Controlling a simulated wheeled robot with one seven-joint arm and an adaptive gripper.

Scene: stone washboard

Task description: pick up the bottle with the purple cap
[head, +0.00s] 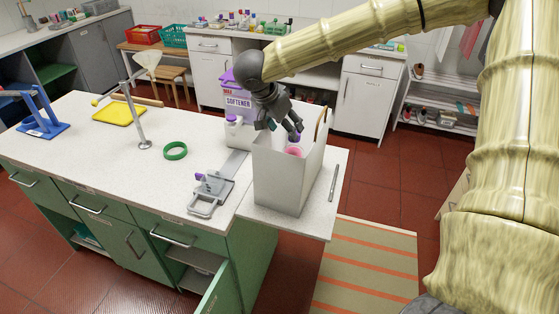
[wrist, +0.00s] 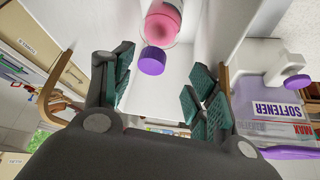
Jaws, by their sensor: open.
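A purple cap (wrist: 152,61) with a pink and clear rounded body (wrist: 163,20) shows inside a tall white open box (head: 283,185). The head view shows only a bit of pink (head: 294,151) there. My gripper (head: 284,127) is open, at the box's mouth. In the wrist view my gripper (wrist: 160,85) has its teal finger pads to both sides of the purple cap, apart from it. I cannot tell the depth between them. A white jug with a purple cap (wrist: 297,82) and a purple SOFTENER container (head: 238,101) stand outside the box.
The box has wooden handles (head: 320,124) and stands at the right end of the white counter (head: 110,150). A metal clamp-like device (head: 211,191) and green ring (head: 175,151) lie left of it. A pen-like rod (head: 334,183) lies to its right.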

